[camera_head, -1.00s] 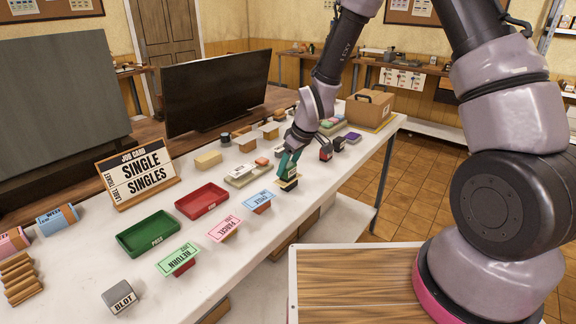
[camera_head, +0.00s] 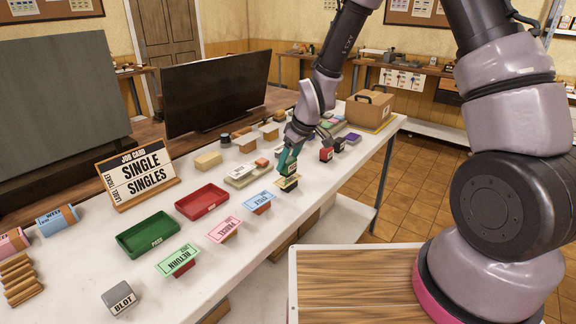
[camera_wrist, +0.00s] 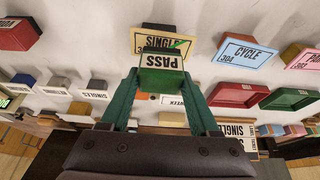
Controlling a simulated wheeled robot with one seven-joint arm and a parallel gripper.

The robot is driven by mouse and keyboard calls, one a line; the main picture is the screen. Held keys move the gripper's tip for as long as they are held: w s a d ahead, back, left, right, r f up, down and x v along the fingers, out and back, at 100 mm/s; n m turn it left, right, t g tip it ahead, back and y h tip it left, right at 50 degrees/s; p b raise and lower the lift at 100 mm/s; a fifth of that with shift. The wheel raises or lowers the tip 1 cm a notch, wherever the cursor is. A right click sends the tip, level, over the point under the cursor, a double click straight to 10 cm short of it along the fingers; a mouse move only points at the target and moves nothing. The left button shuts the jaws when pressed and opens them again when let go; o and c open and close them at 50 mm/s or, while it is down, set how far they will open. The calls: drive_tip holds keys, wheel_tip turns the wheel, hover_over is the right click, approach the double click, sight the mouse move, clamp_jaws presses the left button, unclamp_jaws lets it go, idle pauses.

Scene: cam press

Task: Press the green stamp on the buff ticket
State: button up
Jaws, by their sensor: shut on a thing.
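My gripper (camera_head: 288,160) is shut on the green stamp (camera_wrist: 162,78), whose white label reads PASS in the wrist view. The stamp is upright over the buff ticket (camera_head: 287,184), which lies on a small block near the table's front edge. In the wrist view the buff ticket (camera_wrist: 143,41) reads SINGLE and is partly hidden behind the stamp. A small green mark shows on the ticket just beside the stamp. The stamp's underside is hidden, so I cannot tell for sure whether it touches the ticket.
A blue CYCLE ticket (camera_head: 258,202), a pink PARCEL ticket (camera_head: 224,230) and a green RETURN ticket (camera_head: 177,260) stand along the front edge. Behind them are a red tray (camera_head: 202,201) and a green tray (camera_head: 148,234). Other stamps (camera_head: 326,154) stand close right of my gripper.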

drive_tip(key=shift+r, duration=2.45)
